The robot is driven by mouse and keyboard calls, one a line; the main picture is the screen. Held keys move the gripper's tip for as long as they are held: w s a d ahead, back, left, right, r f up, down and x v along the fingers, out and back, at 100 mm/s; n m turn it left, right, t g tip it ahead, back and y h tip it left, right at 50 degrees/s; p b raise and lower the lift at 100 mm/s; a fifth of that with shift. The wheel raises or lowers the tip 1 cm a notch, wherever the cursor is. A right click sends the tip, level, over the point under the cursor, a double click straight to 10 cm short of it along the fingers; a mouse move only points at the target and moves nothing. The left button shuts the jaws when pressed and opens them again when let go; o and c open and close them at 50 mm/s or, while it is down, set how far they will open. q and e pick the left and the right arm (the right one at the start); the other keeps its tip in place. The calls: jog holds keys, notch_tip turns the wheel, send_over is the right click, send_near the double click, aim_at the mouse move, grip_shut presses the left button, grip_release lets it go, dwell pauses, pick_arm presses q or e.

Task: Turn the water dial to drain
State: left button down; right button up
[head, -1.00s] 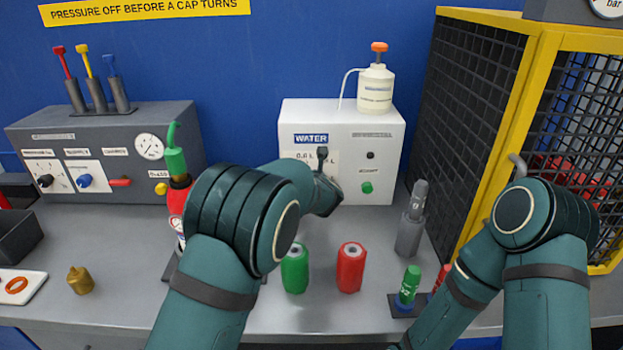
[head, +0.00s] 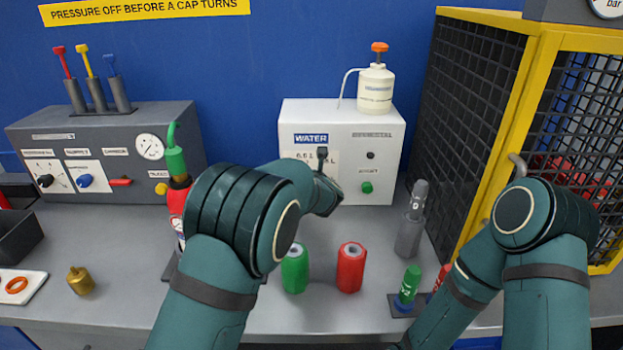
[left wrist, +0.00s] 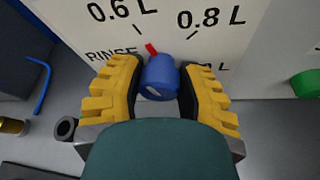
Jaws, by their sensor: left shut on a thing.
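The water dial (left wrist: 160,82) is a blue knob with a red pointer on the white panel in the left wrist view. Its pointer tilts slightly left of straight up, between the 0.6 L and 0.8 L marks. A RINSE label is at left; a lower right label is partly covered. My left gripper (left wrist: 161,67) has its yellow fingers shut on the knob, one on each side. In the head view my left arm reaches the white WATER box (head: 386,150) and hides the dial. My right arm is at the right; its gripper is out of view.
A green cylinder (head: 295,272) and a red cylinder (head: 350,270) stand on the bench below my left arm. A grey tool (head: 411,230) stands right of the box, before the yellow-framed cage (head: 495,130). A white bottle (head: 376,92) tops the box.

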pick_arm(q)
jog(key=c, duration=0.5)
grip_release()
jog(key=shift+c, duration=0.2)
jog(key=shift+s, duration=0.1)
jog(key=v, duration=1.2)
